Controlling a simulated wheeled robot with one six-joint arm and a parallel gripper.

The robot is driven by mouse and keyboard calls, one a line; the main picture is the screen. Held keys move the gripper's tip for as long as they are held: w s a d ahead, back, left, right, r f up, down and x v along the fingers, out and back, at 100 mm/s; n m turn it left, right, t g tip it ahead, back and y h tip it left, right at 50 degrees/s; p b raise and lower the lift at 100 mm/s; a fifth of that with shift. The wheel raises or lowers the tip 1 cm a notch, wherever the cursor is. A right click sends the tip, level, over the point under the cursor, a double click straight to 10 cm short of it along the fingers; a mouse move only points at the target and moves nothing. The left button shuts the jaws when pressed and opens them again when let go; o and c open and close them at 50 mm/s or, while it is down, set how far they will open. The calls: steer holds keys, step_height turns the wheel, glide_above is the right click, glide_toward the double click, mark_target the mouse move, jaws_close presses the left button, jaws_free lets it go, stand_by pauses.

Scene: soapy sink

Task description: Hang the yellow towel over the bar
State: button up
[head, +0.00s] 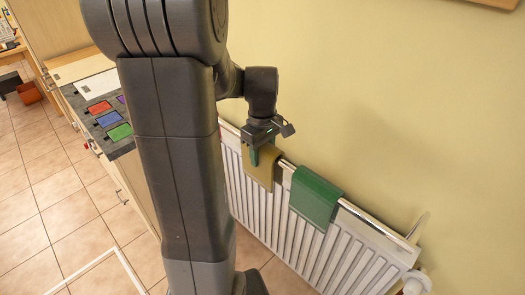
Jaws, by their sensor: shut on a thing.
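The yellow towel (264,169), olive-yellow in this light, is at the metal bar (372,220) along the top of the white radiator. Its front part hangs down before the radiator. My gripper (257,154) is right above and against the towel's upper left part, shut on it. The fingertips are small and partly hidden, so the exact grip is unclear. How much of the towel lies behind the bar is hidden.
A green towel (318,198) hangs over the bar to the right. The bar is bare from there to its right end. A counter (82,100) with red, blue and green pieces stands at the left. My arm hides the middle.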

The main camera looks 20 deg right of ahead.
steer(key=o, duration=1.1)
steer(key=shift+o, duration=0.2)
step_height(320, 180, up, 14)
steer(key=p, duration=0.1)
steer(key=shift+f, duration=0.1)
step_height(320, 180, down, 14)
steer(key=shift+r+b, duration=0.25)
steer(key=shift+b, duration=0.05)
steer(key=shift+r+p, duration=0.5)
steer(key=shift+r, duration=0.3)
